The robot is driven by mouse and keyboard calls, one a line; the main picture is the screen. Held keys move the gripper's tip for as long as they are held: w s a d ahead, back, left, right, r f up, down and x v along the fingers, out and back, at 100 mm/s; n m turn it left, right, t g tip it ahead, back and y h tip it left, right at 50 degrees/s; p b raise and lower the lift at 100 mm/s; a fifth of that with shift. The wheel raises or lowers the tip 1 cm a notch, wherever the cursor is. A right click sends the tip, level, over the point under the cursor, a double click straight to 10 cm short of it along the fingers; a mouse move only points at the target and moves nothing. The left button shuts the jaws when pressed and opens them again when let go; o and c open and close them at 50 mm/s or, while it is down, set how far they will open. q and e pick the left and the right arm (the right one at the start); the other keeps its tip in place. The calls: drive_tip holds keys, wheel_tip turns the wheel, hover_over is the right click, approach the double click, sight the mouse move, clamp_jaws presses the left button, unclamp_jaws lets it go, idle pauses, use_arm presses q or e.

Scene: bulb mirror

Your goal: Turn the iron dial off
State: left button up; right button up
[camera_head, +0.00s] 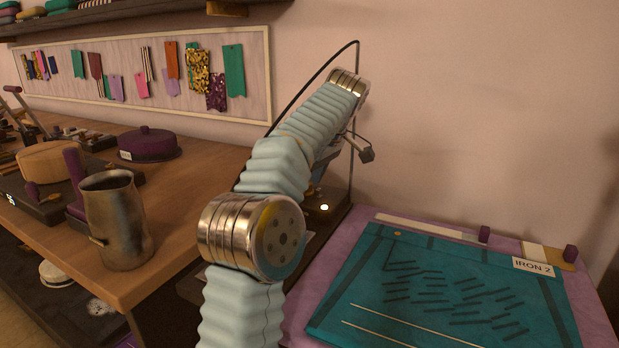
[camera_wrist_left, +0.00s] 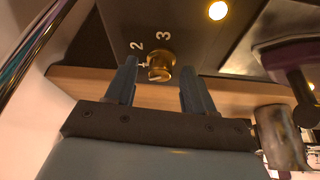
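The iron dial is a small brass knob (camera_wrist_left: 161,66) on a dark panel (camera_wrist_left: 185,32) in the left wrist view. The numbers 2 and 3 stand beside it; its exact setting is hard to read. A round lamp (camera_wrist_left: 217,10) on the panel glows, and it also shows in the head view (camera_head: 324,207). My left gripper (camera_wrist_left: 158,72) is open, with one finger on each side of the dial and visible gaps between. In the head view my left arm hides the dial and the gripper. My right gripper is in neither view.
A teal ironing mat (camera_head: 440,290) with an "IRON 2" label (camera_head: 533,267) lies to the right on a purple cover. A metal pitcher (camera_head: 117,220) stands on the wooden table at left, with a purple lidded pan (camera_head: 147,145) behind. A thin bent rod rises behind my arm.

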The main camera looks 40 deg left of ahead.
sight(311, 183)
use_arm(q)
drive_tip(key=shift+w+d+r, duration=0.1)
drive_tip(key=shift+d+r, duration=0.05)
drive_tip(key=shift+r, duration=0.25)
drive_tip(key=shift+w+d+r, duration=0.1)
drive_tip(key=shift+d+r, duration=0.7)
drive_tip(key=shift+r, duration=0.15)
drive_tip(key=d, duration=0.3)
drive_tip(key=w+d, duration=0.1)
drive_tip(key=d, duration=0.3)
drive_tip(key=d+b, duration=0.1)
drive_tip(key=d, duration=0.3)
drive_tip(key=shift+w+d, duration=0.1)
drive_tip(key=shift+w, duration=0.05)
